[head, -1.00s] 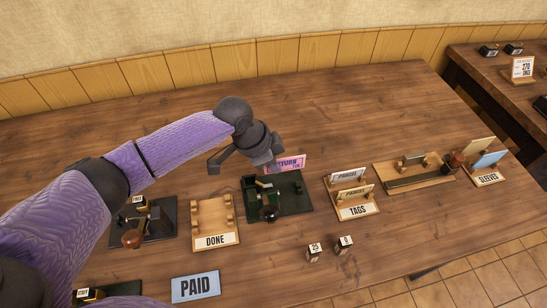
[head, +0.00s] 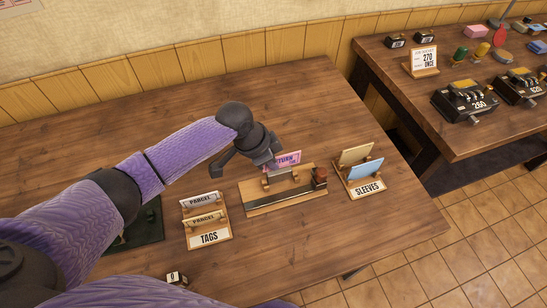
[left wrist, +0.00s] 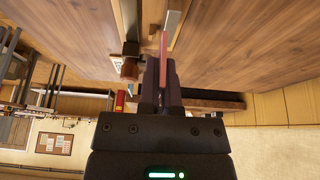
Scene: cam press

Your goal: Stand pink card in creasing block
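The pink card (head: 288,159), lettered RETURN, is upright in my left gripper (head: 268,160). In the left wrist view the pink card (left wrist: 163,55) shows edge-on between the closed fingers (left wrist: 160,85). The creasing block appears to be the wooden board (head: 264,206) with a dark metal strip, a grey upright plate (head: 280,174) and a brown knob (head: 320,173). The card appears at the board's far side, partly behind the grey plate. I cannot tell whether it touches the board. My right gripper is not in view.
A TAGS holder (head: 208,238) with parcel cards stands left of the board. A SLEEVES holder (head: 368,189) with tan and blue cards stands right. A small black-and-white block (head: 177,279) is in front. A second table (head: 400,75) is at right. The table behind the board is clear.

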